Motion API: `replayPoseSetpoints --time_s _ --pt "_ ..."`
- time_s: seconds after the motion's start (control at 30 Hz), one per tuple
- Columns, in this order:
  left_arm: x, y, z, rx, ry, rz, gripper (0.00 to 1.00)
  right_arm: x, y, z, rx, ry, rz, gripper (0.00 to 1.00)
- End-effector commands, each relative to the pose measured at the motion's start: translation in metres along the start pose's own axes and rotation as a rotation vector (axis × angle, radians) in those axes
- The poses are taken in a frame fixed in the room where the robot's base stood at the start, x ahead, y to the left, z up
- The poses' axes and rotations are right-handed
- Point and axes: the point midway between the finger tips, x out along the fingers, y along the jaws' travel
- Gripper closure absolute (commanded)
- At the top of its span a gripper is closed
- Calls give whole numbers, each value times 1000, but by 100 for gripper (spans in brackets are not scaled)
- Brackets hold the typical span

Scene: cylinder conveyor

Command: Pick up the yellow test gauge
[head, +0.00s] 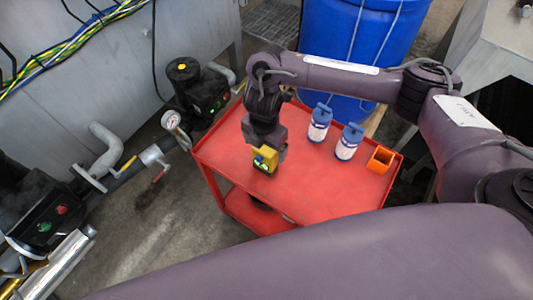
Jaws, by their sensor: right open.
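The yellow test gauge (265,159) stands on the red cart (310,190), near the left part of its top. It is a small yellow block with a dark, coloured face toward me. My right gripper (268,149) points down right at the gauge, with its dark fingers at the gauge's upper part and right side. The jaws are open. The gripper hides part of the gauge's back, and I cannot tell whether the fingers touch it. My left gripper is out of view.
Two blue-capped white canisters (319,124) (349,142) and an open orange box (380,159) stand on the cart's right side. A blue barrel (352,50) is behind. Pipes and a dial (171,120) are left of the cart. The cart's front top is clear.

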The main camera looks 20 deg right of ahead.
Motion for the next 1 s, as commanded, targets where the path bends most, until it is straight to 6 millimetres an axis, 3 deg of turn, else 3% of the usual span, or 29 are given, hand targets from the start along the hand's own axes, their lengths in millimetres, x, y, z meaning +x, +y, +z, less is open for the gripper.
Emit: replayPoseSetpoints --time_s 0.17,0.4,0.7,1.0 --pt "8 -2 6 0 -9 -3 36 25 1 2 5 4 -3 9" --pt "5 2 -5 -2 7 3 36 53 4 6 3 2 -1 9" --pt "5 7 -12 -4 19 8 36 59 4 6 2 1 2 9" --pt "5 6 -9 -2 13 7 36 58 4 6 2 2 2 48"
